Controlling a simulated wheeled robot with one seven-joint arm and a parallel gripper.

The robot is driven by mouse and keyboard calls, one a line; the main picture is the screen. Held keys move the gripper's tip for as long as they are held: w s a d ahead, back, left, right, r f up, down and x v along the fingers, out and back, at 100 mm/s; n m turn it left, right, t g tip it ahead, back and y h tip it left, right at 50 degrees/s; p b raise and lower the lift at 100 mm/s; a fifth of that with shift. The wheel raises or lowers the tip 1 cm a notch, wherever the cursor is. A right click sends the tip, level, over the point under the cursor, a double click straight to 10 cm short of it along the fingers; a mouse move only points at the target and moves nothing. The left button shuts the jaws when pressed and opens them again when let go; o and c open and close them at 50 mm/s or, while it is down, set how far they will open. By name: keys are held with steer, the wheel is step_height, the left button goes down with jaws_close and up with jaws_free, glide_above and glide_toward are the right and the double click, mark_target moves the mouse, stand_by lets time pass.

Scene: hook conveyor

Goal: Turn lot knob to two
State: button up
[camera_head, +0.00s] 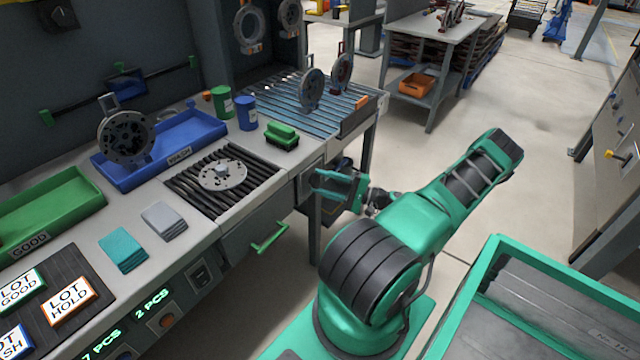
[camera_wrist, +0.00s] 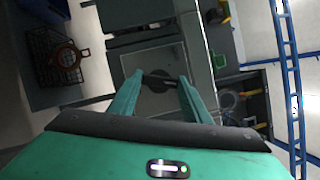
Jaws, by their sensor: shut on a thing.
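My gripper (camera_head: 318,184) is beside the front of the workbench, below the roller conveyor's near corner. In the wrist view its two green fingers (camera_wrist: 159,80) reach to a dark knob (camera_wrist: 157,77) on a grey panel (camera_wrist: 150,102) and are shut on it. The knob's marks and pointer are too small to read, so its setting cannot be told. In the head view my gripper hides the knob.
The bench holds a green GOOD tray (camera_head: 62,208), a blue tray (camera_head: 205,131), a flange on black rollers (camera_head: 178,188) and LOT cards (camera_head: 70,298). A green drawer handle (camera_head: 270,238) sticks out left of my gripper. A green-rimmed cart (camera_head: 545,262) stands at right.

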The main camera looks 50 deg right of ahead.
steer(key=m, duration=0.2)
steer(key=m+t, duration=0.1)
steer(key=m+t+h, duration=0.1)
steer(key=m, duration=0.1)
steer(key=shift+f+m, duration=0.3)
stand_by(0.4)
steer(key=o, duration=1)
steer(key=shift+o, duration=0.2)
steer(key=shift+s, duration=0.1)
steer(key=v, duration=1)
steer(key=shift+s, duration=0.3)
